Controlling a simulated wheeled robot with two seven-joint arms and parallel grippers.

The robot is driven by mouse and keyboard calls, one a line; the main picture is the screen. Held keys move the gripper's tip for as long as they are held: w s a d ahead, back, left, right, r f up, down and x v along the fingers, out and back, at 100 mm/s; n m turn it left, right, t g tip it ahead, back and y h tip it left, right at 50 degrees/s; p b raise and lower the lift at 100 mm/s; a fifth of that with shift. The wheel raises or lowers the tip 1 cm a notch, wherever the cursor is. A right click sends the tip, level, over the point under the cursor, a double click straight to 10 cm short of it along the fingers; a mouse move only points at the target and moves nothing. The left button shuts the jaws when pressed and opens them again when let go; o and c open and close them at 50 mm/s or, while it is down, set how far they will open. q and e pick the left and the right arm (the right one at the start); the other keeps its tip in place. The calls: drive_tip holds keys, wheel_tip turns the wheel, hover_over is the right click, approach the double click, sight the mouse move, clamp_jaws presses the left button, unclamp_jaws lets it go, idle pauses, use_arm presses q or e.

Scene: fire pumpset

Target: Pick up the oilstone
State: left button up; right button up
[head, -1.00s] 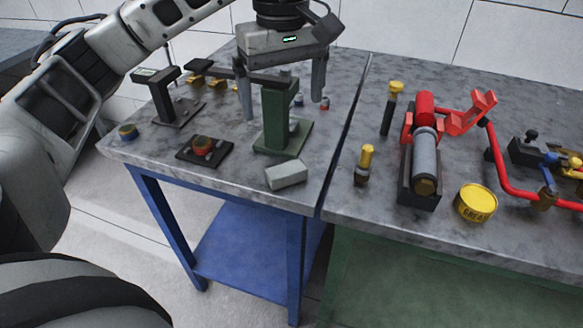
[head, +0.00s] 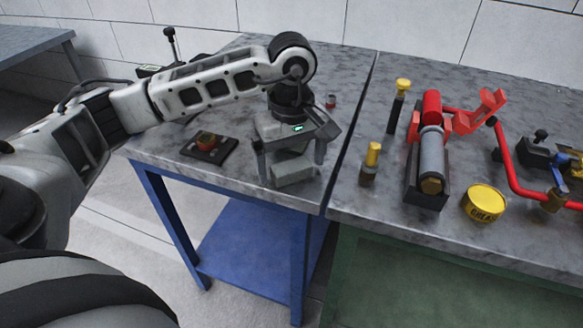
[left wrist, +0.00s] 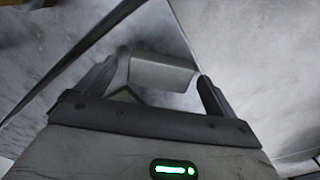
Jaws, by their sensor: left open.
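The oilstone (head: 293,174) is a pale grey block lying near the front right corner of the left table (head: 240,184). My left gripper (head: 291,168) is open above it and points down, with a finger on either side of the block in the head view. In the left wrist view the oilstone (left wrist: 162,74) shows between the two spread fingers of the gripper (left wrist: 163,66). I cannot tell whether either finger touches it. The gripper body covers part of the block's upper side. My right gripper is not in view.
A dark plate with a red-orange part (head: 207,143) lies left of the gripper. My left arm hides much of the table's back. Across a narrow gap, the right table holds a yellow-topped bottle (head: 370,163), a grey cylinder in a holder (head: 431,158) and a yellow tin (head: 484,202).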

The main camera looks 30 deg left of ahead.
use_arm(q)
drive_tip(key=shift+f, duration=0.4)
drive_tip(key=shift+c, duration=0.3)
drive_tip(key=c, duration=1.1)
drive_tip(key=shift+r, duration=0.1)
wheel_tip(320, 180, up, 2)
drive_tip(key=shift+r+b, duration=0.2)
drive_tip(key=shift+b, duration=0.1)
drive_tip(key=s+d+r, duration=0.2)
drive_tip(key=s+r, duration=0.1)
drive_tip(key=s, duration=0.1)
drive_tip(key=s+d+r, duration=0.3)
drive_tip(key=s+r, duration=0.1)
drive_tip(key=s+d+r, duration=0.2)
drive_tip(key=s+r, duration=0.1)
drive_tip(key=s, duration=0.1)
drive_tip(key=shift+d+r, duration=0.15)
drive_tip(key=shift+r, duration=0.05)
